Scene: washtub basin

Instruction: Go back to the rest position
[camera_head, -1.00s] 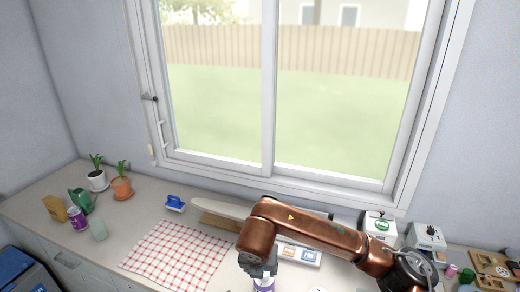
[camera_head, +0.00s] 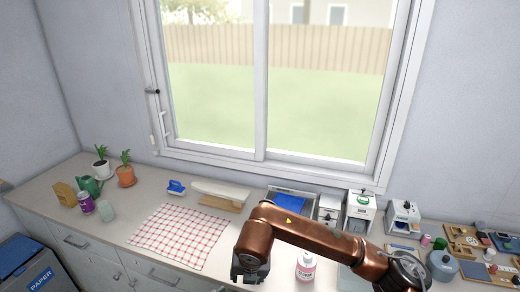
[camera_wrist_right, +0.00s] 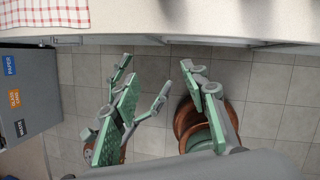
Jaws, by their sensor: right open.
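My right gripper (camera_head: 250,278) hangs at the end of the copper arm from the right, at the counter's front edge in the head view. Its tips are partly cut off there. In the right wrist view the gripper (camera_wrist_right: 165,95) has its green-padded fingers spread apart, with nothing between them and the tiled floor below. My left gripper is not in view.
A white bottle with a pink label (camera_head: 305,268) stands on the counter (camera_head: 150,193) right of the gripper. A checked cloth (camera_head: 180,236) lies to the left. Dispensers (camera_head: 360,207) stand at the back. A paper bin (camera_head: 30,272) is at lower left.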

